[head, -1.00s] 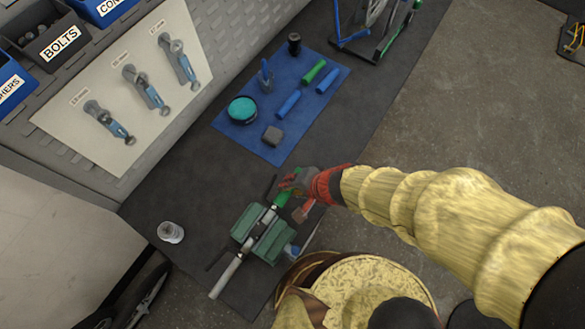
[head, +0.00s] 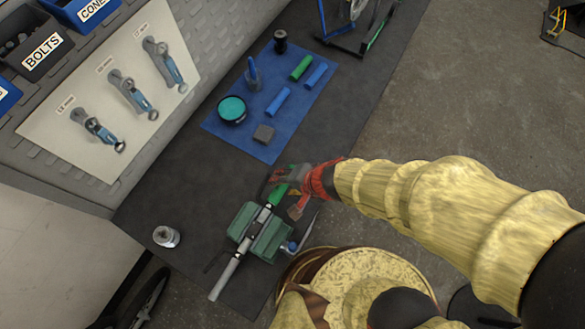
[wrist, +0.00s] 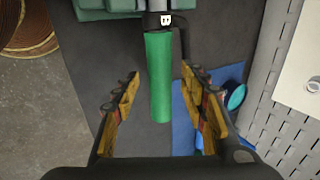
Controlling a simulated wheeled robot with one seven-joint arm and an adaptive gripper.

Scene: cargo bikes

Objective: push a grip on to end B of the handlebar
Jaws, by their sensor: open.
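The handlebar (head: 226,275) is a metal bar clamped in a green vise (head: 246,217), its near-left end bare. A green grip (head: 278,194) sits on its upper end, in line with the bar. In the wrist view the grip (wrist: 158,85) meets a dark collar with a small white tag (wrist: 166,19), whose letter I cannot read surely. My gripper (wrist: 159,90) is open, one finger on each side of the grip, with gaps showing on both sides. In the head view my gripper (head: 284,184) partly hides the grip's outer end.
A blue mat (head: 232,138) holds another green grip (head: 301,67), two blue grips (head: 278,102), a teal-topped tin (head: 232,109) and a grey block (head: 264,134). A metal cup (head: 166,237) stands left of the vise. A round stool (head: 355,275) is below the bench edge.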

